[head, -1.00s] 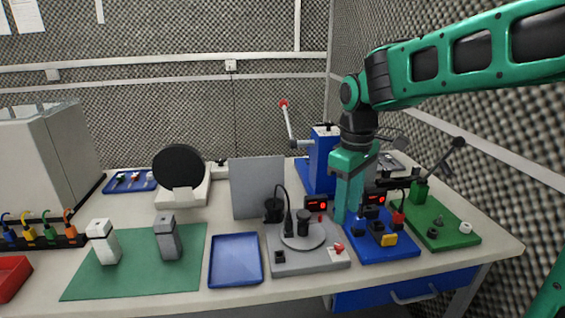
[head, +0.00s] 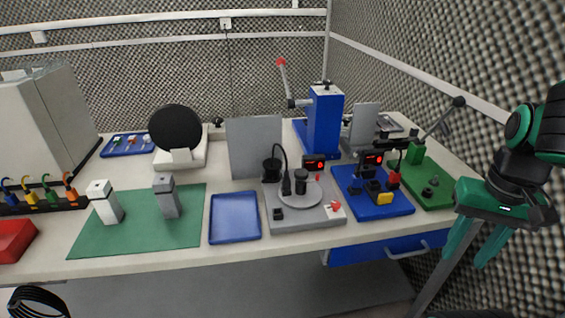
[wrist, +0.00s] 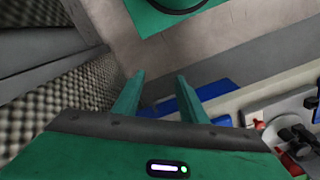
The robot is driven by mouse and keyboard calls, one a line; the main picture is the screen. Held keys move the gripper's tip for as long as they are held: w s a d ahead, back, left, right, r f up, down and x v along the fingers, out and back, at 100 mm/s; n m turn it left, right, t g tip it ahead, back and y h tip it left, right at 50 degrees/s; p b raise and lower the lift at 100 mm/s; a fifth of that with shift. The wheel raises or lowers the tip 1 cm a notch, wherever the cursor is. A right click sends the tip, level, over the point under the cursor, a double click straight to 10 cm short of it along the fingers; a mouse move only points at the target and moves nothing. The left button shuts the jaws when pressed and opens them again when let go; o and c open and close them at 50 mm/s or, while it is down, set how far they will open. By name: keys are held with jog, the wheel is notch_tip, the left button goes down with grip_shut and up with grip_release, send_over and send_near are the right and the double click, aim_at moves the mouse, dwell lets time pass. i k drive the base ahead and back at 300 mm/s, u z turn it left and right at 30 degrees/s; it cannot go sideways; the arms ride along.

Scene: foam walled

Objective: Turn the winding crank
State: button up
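I cannot tell for sure which part is the winding crank. A long lever with a black ball (head: 440,118) rises from the green base plate (head: 434,193) at the right end of the bench. Another lever with a red ball (head: 286,81) sits on the blue column (head: 325,125) at the back. My gripper (head: 468,262) is open and empty, hanging off the bench's right front corner, below and right of the green plate. In the wrist view its open fingers (wrist: 158,77) point at the floor, with nothing between them.
The blue plate (head: 370,207) with switches, the grey plate (head: 304,219) with a round disc and the blue tray (head: 234,237) line the bench front. A blue drawer (head: 378,249) is under the bench. The foam wall (head: 500,75) is close on the right.

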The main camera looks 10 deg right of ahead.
aim_at(304, 193)
jog(key=k, duration=1)
jog(key=z, duration=0.6)
jog(key=i, duration=1.45)
jog(key=u, duration=1.2)
